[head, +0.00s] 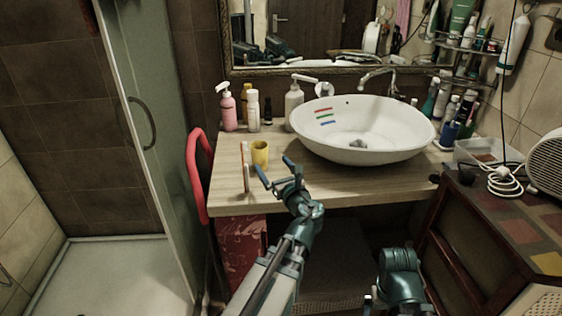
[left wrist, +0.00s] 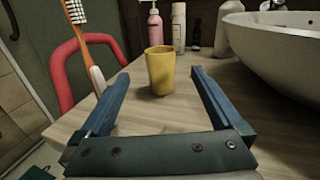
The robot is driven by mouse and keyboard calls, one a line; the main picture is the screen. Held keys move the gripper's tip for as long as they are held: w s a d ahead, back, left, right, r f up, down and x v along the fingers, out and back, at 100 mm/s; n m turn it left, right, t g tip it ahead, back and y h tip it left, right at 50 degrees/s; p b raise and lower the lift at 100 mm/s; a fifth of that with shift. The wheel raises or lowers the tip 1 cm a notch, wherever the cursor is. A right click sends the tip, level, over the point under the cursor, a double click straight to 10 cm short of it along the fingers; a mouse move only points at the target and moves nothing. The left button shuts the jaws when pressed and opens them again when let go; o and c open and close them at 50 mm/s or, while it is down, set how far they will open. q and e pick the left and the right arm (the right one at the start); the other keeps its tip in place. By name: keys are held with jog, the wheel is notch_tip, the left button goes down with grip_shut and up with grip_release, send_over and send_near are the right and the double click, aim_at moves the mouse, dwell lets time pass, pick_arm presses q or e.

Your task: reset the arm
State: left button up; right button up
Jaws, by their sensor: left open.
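My left gripper (head: 275,173) is open and empty over the front of the wooden counter. A yellow cup (head: 260,153) stands upright on the counter just beyond its fingertips. In the left wrist view the cup (left wrist: 160,70) shows beyond and between the two spread blue fingers (left wrist: 160,85), apart from them. An orange and white toothbrush (left wrist: 85,40) is left of the cup, upright and slightly tilted; its lower end is hidden behind a finger. My right arm is low at the bottom of the head view; its jaws cannot be made out.
A white basin (head: 360,145) sits on the counter (head: 230,180) to the right of the cup. A pink pump bottle (head: 228,108) and other bottles stand behind. A red chair (head: 197,170) is at the counter's left end. A dark cabinet (head: 480,240) stands at the right.

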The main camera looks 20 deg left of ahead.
aim_at(263, 152)
pick_arm(q)
jog(key=x, duration=1.1)
jog(key=shift+w+a+f, duration=0.1)
jog(key=shift+w+a, duration=0.25)
jog(key=shift+a, duration=0.05)
jog(key=shift+f, duration=0.1)
